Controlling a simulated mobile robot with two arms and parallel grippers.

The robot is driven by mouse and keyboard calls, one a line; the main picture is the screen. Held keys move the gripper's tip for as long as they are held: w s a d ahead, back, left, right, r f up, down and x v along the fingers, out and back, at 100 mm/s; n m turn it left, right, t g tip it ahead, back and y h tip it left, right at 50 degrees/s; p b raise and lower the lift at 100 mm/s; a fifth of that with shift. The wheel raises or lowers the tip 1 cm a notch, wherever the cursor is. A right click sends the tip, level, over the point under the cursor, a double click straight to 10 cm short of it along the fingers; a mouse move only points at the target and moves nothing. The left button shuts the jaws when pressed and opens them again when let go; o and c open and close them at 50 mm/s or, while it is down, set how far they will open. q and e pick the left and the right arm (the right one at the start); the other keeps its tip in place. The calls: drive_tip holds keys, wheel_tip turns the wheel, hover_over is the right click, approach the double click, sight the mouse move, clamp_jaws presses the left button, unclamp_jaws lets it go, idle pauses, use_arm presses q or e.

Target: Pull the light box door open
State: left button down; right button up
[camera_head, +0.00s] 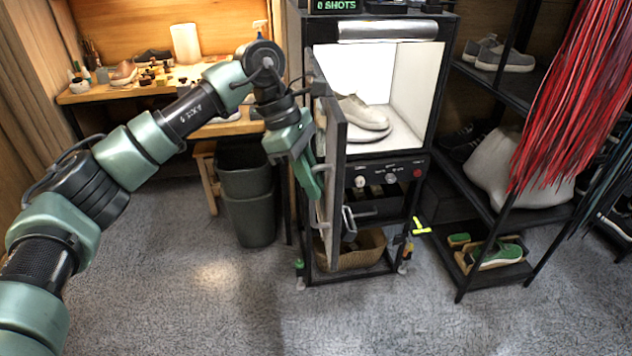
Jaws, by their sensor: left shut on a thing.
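The light box (419,97) stands upright at centre, with a brightly lit white inside. A pale sneaker (361,117) sits in it. Its dark-framed door (337,150) stands open on the left side and is seen nearly edge-on, swung out toward me. My left gripper (314,182) is at the door's left face, shut on the door handle (321,168). The fingertips are partly hard to make out against the door. My right gripper is not in view.
A grey bin (248,205) and a wooden stool (207,178) stand left of the box. A wicker basket (365,252) lies low in the box's stand. A black shoe rack (470,190) and red hanging strands (575,90) are at right. The carpet in front is clear.

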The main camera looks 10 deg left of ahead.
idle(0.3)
use_arm(q)
drive_tip(key=c, duration=1.8)
unclamp_jaws()
drive_tip(key=shift+o, duration=0.2)
drive_tip(key=v, duration=0.8)
